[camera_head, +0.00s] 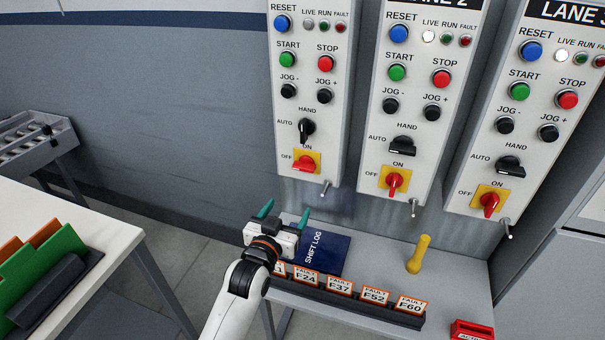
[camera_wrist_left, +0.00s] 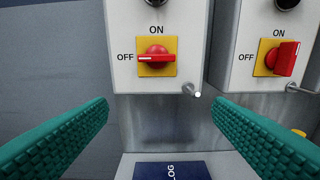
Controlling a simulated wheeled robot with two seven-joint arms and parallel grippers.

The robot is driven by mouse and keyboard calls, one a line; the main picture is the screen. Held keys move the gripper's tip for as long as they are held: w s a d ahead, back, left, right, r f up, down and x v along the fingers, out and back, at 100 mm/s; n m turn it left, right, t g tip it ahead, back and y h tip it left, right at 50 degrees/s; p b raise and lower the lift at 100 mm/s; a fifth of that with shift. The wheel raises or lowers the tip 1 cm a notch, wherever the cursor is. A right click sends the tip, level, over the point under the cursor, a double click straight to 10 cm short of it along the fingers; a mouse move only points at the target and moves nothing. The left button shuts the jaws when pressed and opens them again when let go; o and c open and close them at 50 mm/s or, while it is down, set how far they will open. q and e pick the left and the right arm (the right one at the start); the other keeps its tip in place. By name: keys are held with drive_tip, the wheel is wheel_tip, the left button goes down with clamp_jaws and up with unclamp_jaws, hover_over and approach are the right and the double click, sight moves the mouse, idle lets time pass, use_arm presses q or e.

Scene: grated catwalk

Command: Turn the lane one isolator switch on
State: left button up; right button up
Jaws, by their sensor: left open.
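The lane one isolator switch is a red rotary handle (camera_head: 305,163) on a yellow plate, low on the leftmost panel (camera_head: 334,130). Its handle (camera_wrist_left: 155,57) lies horizontal, with its white mark toward OFF at the left. ON is printed above it. My left gripper (camera_head: 285,213) is open and empty, below and slightly left of the switch and apart from it. In the left wrist view its teal fingers (camera_wrist_left: 160,122) spread to either side, with the switch above the gap between them. My right gripper is not in view.
Lane two (camera_head: 395,182) and lane three (camera_head: 490,203) isolators stand upright toward ON. Small metal pegs (camera_head: 326,189) stick out below the panels. The shelf holds a blue shift log (camera_head: 320,248), fault cards (camera_head: 340,286) and a yellow handle-like object (camera_head: 419,255).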

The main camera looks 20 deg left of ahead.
sight(302, 170)
use_arm(q)
drive_tip(key=shift+t, duration=0.4)
drive_tip(key=w+r, duration=0.1)
drive_tip(key=w, duration=0.2)
drive_tip(key=w+r+p, duration=0.1)
drive_tip(key=w, duration=0.3)
drive_tip(key=w+r, duration=0.1)
drive_tip(key=w, duration=0.3)
drive_tip(key=shift+r, duration=0.1)
drive_tip(key=shift+w+p, duration=0.3)
drive_tip(key=shift+w, duration=0.2)
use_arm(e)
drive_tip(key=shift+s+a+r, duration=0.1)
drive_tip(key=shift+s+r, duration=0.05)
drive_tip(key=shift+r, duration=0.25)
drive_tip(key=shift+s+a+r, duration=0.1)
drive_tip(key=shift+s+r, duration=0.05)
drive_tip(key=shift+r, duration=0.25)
use_arm(q)
drive_tip(key=shift+c, duration=0.5)
drive_tip(key=c, duration=0.9)
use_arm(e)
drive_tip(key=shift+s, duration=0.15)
